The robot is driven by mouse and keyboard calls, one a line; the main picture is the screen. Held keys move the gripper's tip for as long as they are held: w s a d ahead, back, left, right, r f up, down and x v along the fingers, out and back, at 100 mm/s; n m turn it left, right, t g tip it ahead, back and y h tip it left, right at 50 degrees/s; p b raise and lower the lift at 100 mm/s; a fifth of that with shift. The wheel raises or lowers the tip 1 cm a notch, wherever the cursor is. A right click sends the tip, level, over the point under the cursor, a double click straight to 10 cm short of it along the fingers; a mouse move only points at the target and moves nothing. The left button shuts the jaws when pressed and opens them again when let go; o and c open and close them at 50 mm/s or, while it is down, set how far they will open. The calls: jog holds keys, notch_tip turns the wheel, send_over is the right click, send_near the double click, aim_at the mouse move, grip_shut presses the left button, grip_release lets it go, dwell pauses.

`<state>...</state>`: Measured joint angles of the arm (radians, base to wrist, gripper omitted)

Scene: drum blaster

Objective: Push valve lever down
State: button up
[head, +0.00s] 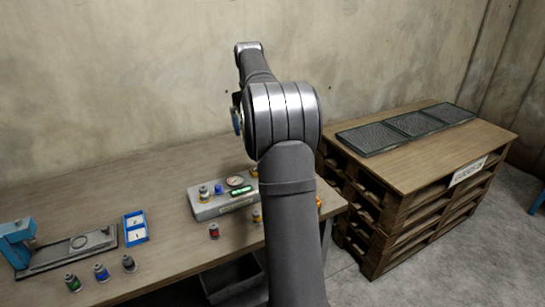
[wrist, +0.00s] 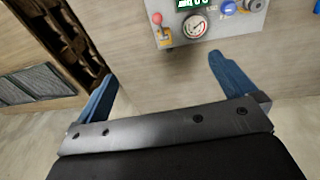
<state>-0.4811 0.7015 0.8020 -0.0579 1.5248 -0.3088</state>
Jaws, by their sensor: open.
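The valve lever (wrist: 164,34) has a pinkish-red ball knob and an orange body. It sits at the corner of a grey control box (wrist: 235,27) in the wrist view, beside a round gauge (wrist: 195,27). My gripper (wrist: 162,68) is open and empty, with its blue fingers spread wide. In the wrist view the lever lies beyond the fingertips, between their lines, and nothing touches it. In the head view the control box (head: 210,210) stands on the table; my arm covers its right end, and I cannot make out the lever there. My gripper is mostly hidden behind my arm.
The wooden table (head: 90,205) holds small canisters, a blue tray (head: 136,228) and a blue-handled press (head: 65,250) at left. Pallets with a wooden top (head: 440,155) and dark grates stand at right. A blue knob (wrist: 228,8) is near the gauge.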

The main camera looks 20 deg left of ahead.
jog(key=c, duration=1.1)
jog(key=shift+w+d+f+m, duration=0.1)
jog(key=shift+f+m, duration=0.2)
jog(key=c, duration=0.3)
jog(key=f+m, duration=0.2)
jog(key=shift+w+d+f+m+g, duration=0.15)
jog(key=shift+w+m+g, duration=0.15)
jog(key=shift+w+g, duration=0.1)
jog(key=c, duration=0.8)
jog(key=f+m, duration=0.1)
jog(key=f+m+g, duration=0.1)
jog(key=f+m, duration=0.1)
jog(key=w+d+f+m, duration=0.1)
jog(key=m, duration=0.1)
jog(key=shift+w+f, duration=0.1)
jog(key=shift+f, duration=0.25)
jog(key=shift+w+d+f+m+g, duration=0.1)
jog(key=shift+f+m+g, duration=0.3)
jog(key=shift+f+m, duration=0.55)
jog(key=shift+r, duration=0.1)
